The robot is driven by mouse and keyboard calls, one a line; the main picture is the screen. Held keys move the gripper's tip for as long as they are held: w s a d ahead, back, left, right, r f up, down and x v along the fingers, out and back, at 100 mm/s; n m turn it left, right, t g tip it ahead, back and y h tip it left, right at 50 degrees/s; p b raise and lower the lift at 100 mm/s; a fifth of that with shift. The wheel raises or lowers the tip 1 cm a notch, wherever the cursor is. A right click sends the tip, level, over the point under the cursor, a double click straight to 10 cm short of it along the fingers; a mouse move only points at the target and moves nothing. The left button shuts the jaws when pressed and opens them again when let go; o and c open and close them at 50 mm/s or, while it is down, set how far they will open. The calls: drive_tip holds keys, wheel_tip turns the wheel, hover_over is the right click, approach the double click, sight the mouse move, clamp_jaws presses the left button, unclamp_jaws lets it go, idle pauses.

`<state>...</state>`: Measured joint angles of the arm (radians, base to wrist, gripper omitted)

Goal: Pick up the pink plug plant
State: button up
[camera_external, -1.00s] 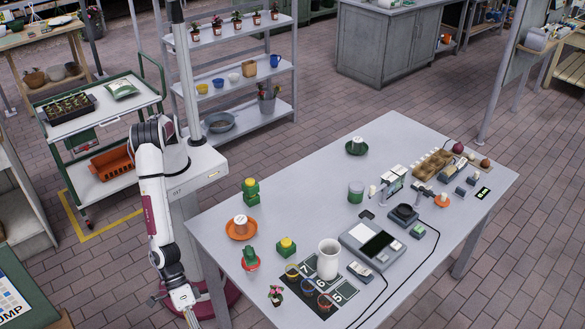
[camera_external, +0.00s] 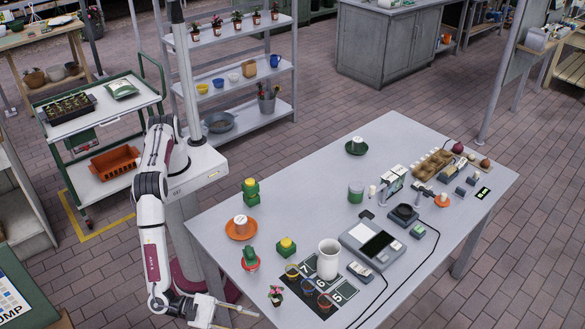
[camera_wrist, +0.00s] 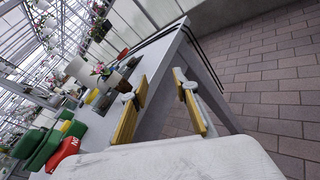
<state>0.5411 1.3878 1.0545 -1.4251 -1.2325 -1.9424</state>
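The pink plug plant (camera_external: 277,295) is a small plant with a pink flower and green leaves. It stands near the table's front left corner in the external view. In the wrist view its pink flower and leaves (camera_wrist: 101,70) show left of my fingers. My gripper (camera_external: 247,310) is beside the table's front left edge, left of the plant and apart from it. In the wrist view its two yellow-lined fingers (camera_wrist: 160,82) are spread, with nothing between them.
A white cup (camera_external: 328,260) is behind the rings. The table's left edge (camera_external: 212,255) lies close to my arm.

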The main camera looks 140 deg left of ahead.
sight(274, 292)
drive_tip(key=s+a+r+n+g+y, duration=0.2)
drive_tip(key=s+a+r+n+y, duration=0.2)
drive_tip(key=n, duration=0.4)
drive_tip(key=shift+s+a+r+n+y, duration=0.15)
drive_tip(key=shift+a+r+n+y, duration=0.2)
drive_tip(key=shift+r, duration=0.5)
drive_tip(key=shift+x, duration=1.25)
drive_tip(key=shift+x, duration=2.65)
